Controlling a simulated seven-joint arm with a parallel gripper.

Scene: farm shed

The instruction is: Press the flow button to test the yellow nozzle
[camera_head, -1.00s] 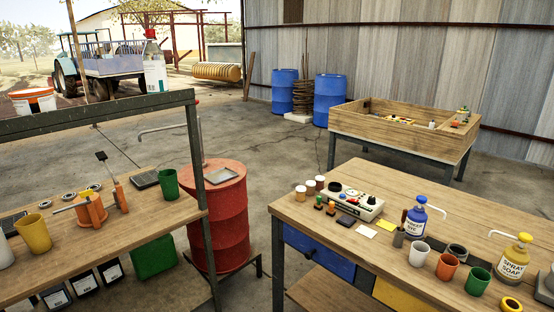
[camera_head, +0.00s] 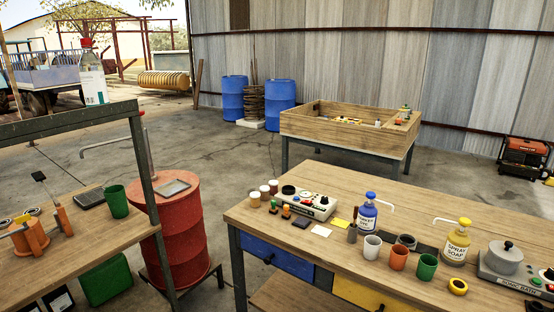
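A white control box (camera_head: 308,205) with a dial, a round black part and several small coloured buttons stands at the left back of the right-hand workbench (camera_head: 290,238). Its labels are too small to read, so I cannot tell which button is the flow button. I cannot pick out a yellow nozzle for certain. A bottle labelled spray soap (camera_head: 456,246) has a yellow pump top, and a yellow ring (camera_head: 458,286) lies in front of it. Small orange and green knobbed pieces (camera_head: 286,211) stand in front of the box. My gripper is not in view.
A blue-topped bottle (camera_head: 367,217), white, orange and green cups (camera_head: 427,267) and a sonic bath (camera_head: 505,265) stand on the same bench. A red drum (camera_head: 182,235) stands between it and the left bench (camera_head: 82,236). A wooden tray table (camera_head: 345,135) is behind, with open floor around it.

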